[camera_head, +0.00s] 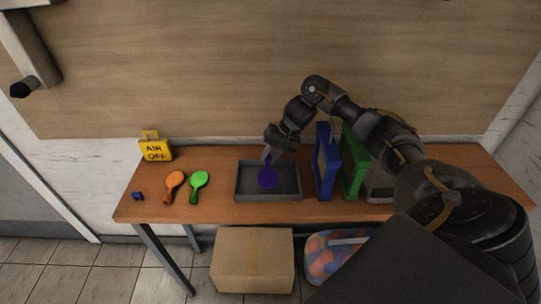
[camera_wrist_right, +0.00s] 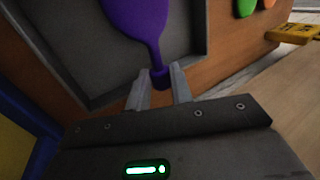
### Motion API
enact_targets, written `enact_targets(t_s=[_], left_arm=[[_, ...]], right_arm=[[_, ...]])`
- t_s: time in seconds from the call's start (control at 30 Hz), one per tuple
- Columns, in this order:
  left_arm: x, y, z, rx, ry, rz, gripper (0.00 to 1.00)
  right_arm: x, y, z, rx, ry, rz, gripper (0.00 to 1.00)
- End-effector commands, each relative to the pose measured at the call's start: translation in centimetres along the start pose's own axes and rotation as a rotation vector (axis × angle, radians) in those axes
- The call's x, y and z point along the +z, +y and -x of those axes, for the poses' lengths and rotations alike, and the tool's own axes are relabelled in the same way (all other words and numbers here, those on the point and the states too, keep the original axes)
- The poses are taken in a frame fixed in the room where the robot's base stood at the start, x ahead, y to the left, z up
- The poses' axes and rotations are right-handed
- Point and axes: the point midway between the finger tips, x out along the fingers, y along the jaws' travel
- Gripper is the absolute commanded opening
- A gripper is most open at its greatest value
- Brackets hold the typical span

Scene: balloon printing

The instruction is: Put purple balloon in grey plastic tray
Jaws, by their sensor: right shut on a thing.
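The purple balloon (camera_head: 268,178) is in my right gripper (camera_head: 267,155), over the grey plastic tray (camera_head: 290,197) on the table. In the right wrist view, my right gripper (camera_wrist_right: 158,88) is shut on the neck of the purple balloon (camera_wrist_right: 138,18), and its round body points away from the fingers. The grey tray (camera_wrist_right: 85,85) lies behind the balloon in that view. I cannot tell whether the balloon touches the tray floor. My left gripper is not in view.
An orange balloon (camera_head: 175,180) and a green balloon (camera_head: 198,181) lie left of the tray. A yellow sign (camera_head: 156,150) stands behind them. A blue frame (camera_head: 327,165) and a green frame (camera_head: 352,163) stand right of the tray. A cardboard box (camera_head: 252,262) sits below the table.

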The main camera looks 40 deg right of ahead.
Motion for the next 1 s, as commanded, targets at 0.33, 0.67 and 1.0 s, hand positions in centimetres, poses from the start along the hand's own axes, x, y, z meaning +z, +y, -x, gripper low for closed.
enact_targets(t_s=[0.33,0.67,1.0], left_arm=[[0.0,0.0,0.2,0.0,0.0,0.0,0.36],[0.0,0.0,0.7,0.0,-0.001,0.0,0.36],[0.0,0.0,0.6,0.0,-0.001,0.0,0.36]], right_arm=[[0.0,0.1,-0.2,0.0,0.0,-0.001,0.04],[0.0,0.5,-1.0,0.0,0.0,0.0,0.04],[0.0,0.5,-1.1,0.0,0.001,0.0,0.44]])
